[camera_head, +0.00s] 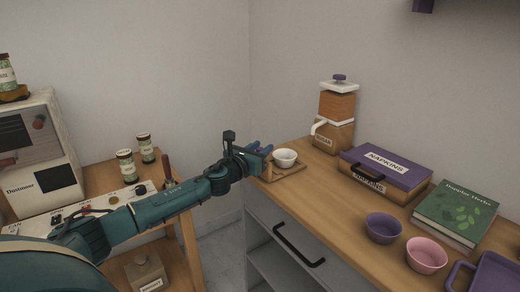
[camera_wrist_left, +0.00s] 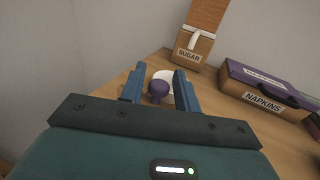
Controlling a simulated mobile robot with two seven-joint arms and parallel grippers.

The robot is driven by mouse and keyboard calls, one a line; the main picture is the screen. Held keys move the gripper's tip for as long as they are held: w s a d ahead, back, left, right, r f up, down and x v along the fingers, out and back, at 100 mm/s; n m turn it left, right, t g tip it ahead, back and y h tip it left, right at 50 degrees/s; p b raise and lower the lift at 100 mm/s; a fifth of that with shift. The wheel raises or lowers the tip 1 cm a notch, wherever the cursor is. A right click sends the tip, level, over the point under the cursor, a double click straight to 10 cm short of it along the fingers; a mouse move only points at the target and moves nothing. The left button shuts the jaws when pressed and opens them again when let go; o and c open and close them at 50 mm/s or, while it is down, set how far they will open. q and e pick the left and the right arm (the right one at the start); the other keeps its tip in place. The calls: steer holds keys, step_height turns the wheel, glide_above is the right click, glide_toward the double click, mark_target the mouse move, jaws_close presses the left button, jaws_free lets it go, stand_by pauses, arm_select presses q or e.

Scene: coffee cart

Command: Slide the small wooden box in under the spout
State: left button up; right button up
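A low, small wooden box (camera_head: 296,172), like a shallow tray, stands at the left end of the wooden counter with a white bowl (camera_head: 285,157) on it. The sugar dispenser (camera_head: 336,107) stands further back, with a white spout (camera_head: 316,128) on its left side; the spout also shows in the left wrist view (camera_wrist_left: 193,40). The box is apart from the spout. My left gripper (camera_head: 263,149) is at the box's left end. In the left wrist view its blue fingers are spread on either side of a purple knob (camera_wrist_left: 158,88), apparently not squeezing it. My right gripper is out of view.
A napkin box (camera_head: 385,172), a green book (camera_head: 456,213), a purple bowl (camera_head: 383,228) and a pink bowl (camera_head: 426,255) occupy the counter to the right. A side table with a dispenser machine (camera_head: 38,150) and jars stands at left. Bare counter lies before the sugar dispenser.

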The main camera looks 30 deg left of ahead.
arm_select(q)
jaws_close()
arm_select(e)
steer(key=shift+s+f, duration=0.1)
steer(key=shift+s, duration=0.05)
